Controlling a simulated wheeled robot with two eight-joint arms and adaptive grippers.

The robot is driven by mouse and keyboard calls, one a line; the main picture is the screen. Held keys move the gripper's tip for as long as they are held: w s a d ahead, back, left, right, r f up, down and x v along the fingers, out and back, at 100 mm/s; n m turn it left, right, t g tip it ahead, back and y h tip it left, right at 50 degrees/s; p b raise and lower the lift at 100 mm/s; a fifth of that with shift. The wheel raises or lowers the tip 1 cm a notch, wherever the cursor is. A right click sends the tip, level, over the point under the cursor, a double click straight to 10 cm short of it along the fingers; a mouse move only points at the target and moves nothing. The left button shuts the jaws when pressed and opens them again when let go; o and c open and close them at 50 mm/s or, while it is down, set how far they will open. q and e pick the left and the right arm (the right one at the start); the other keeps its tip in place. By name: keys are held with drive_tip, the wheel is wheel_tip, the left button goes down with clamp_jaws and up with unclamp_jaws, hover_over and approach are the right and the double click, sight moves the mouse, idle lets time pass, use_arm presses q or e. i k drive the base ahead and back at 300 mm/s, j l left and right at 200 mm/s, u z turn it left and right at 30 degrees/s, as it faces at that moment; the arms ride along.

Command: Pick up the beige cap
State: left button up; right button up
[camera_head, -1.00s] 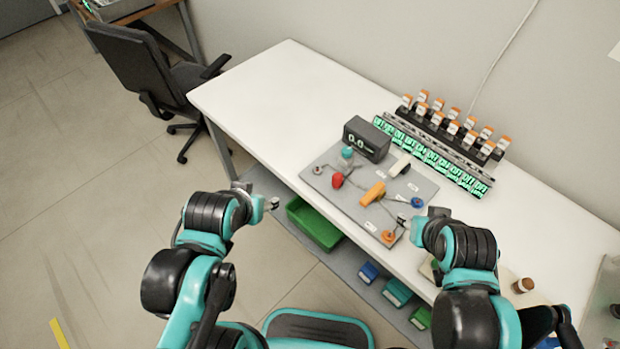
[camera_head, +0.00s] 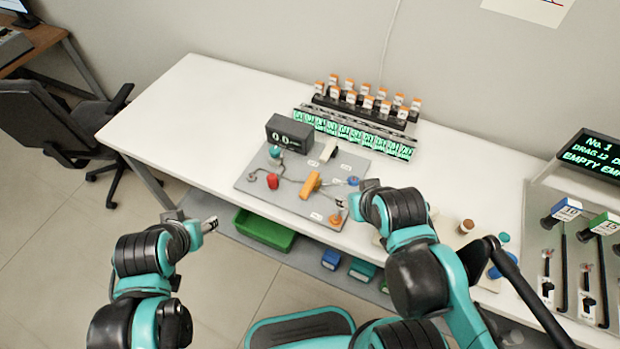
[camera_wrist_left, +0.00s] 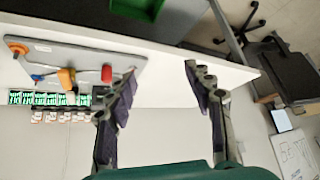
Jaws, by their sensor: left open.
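I cannot clearly make out a beige cap. A small cylinder with a brown top (camera_head: 466,226) stands on the right part of the table, with a teal cap (camera_head: 503,239) and a blue piece (camera_head: 497,270) near it, partly behind my right arm. My left gripper (camera_head: 211,224) is empty, off the table's front edge, left of the grey board; the left wrist view shows its fingers (camera_wrist_left: 160,78) spread apart. My right gripper (camera_head: 346,203) is at the board's right front corner, far left of the brown-topped cylinder; its fingers are too small to judge.
The grey board (camera_head: 248,187) carries an orange block (camera_head: 311,185), a red piece (camera_head: 272,181) and several knobs. A dark display (camera_head: 290,134) and racks of orange-capped vials (camera_head: 362,103) stand behind it. A dispenser panel (camera_head: 540,230) is at far right. The table's left part is clear.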

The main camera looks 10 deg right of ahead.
sight(434, 212)
drive_tip(key=z, duration=0.4)
drive_tip(key=k+j+z, duration=0.1)
drive_tip(key=z, duration=0.75)
drive_tip(key=k+z, duration=0.1)
drive_tip(key=z, duration=0.35)
drive_tip(key=i+z, duration=0.1)
drive_tip(key=z, duration=0.3)
drive_tip(key=j+z, duration=0.15)
drive_tip(key=z, duration=0.2)
drive_tip(key=i+j+z, duration=0.1)
drive_tip(key=z, duration=0.3)
